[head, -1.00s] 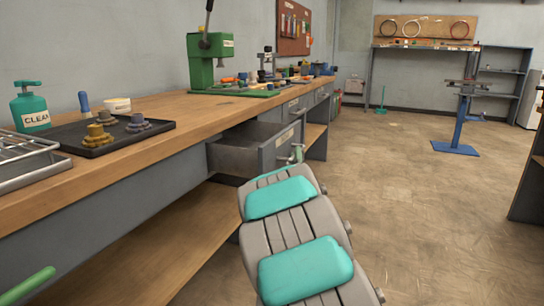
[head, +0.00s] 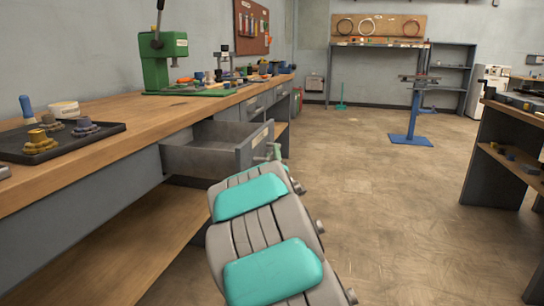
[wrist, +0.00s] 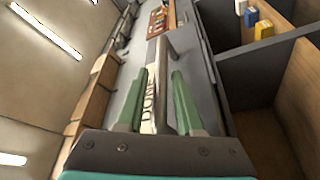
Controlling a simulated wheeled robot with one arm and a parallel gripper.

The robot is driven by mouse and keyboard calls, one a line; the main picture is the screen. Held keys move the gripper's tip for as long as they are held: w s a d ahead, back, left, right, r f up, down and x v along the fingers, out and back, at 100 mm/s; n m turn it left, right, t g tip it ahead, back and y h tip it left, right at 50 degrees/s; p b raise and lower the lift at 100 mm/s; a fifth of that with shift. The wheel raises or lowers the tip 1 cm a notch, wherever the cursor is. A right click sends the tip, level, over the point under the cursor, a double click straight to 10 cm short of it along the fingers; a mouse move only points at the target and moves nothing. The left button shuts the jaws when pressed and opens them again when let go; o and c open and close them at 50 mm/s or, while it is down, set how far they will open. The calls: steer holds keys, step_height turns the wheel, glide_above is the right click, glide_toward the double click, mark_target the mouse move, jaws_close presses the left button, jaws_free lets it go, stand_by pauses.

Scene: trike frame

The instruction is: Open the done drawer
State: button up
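The done drawer (head: 205,160) is a grey drawer standing well out from the front of the workbench in the head view. Its inside looks empty where it shows. In the wrist view its front carries the label DONE (wrist: 148,98), with a metal bar handle (wrist: 164,55) beside it.
The wooden workbench (head: 120,130) runs along the left, carrying a black tray (head: 100,136) and a green press (head: 163,65). A blue stand (head: 413,115) is farther back. The floor between is clear.

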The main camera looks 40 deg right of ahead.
steer(key=shift+o, duration=0.9)
steer(key=shift+a, duration=0.1)
steer(key=v, duration=0.7)
steer(key=shift+s, duration=0.35)
steer(key=shift+a+f, duration=0.15)
steer(key=shift+a, duration=0.05)
